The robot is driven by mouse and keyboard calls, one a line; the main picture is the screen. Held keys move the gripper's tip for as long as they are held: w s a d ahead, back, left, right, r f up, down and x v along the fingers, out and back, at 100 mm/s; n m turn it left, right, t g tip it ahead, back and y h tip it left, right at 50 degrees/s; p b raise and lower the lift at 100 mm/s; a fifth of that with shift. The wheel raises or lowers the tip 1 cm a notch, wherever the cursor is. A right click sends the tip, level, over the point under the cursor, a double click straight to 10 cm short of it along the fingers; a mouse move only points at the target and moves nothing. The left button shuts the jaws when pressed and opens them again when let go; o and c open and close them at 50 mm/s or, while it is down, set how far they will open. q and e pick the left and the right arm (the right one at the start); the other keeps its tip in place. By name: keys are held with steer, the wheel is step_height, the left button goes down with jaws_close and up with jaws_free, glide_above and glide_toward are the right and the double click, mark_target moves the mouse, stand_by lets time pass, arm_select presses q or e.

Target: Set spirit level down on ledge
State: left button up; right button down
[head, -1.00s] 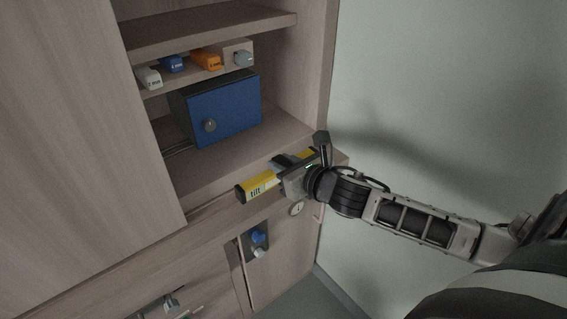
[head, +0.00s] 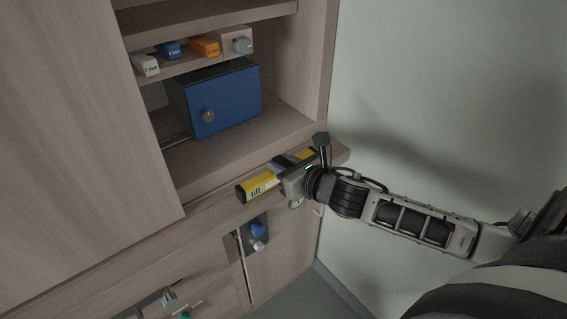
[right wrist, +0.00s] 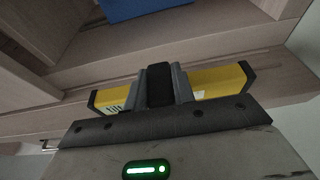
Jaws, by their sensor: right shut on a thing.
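The spirit level (head: 262,187) is a yellow bar with dark end caps and the letters "tilt" on its left part. My right gripper (head: 287,163) is shut on its middle. In the right wrist view the level (right wrist: 215,82) lies across the picture between my right gripper's fingers (right wrist: 160,86), which hide its middle. The ledge (head: 225,202) is the wooden strip along the cabinet front, just behind and below the level. I cannot tell whether the level touches it. My left gripper is not in view.
A blue box with a round knob (head: 225,100) stands in the open cabinet bay behind the ledge. Several labelled blocks (head: 205,47) sit on the shelf above it. A tall wooden door panel (head: 80,120) fills the left, and a bare wall (head: 440,100) is on the right.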

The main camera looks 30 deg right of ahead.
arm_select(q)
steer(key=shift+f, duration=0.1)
arm_select(e)
steer(key=shift+f, duration=0.3)
steer(key=c, duration=1.1)
jaws_free()
steer(key=shift+s, duration=0.25)
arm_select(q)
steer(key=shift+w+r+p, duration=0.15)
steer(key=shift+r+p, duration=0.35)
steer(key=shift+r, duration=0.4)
arm_select(e)
steer(key=v, duration=1.5)
steer(key=shift+s+r, duration=0.2)
steer(key=shift+r, duration=0.05)
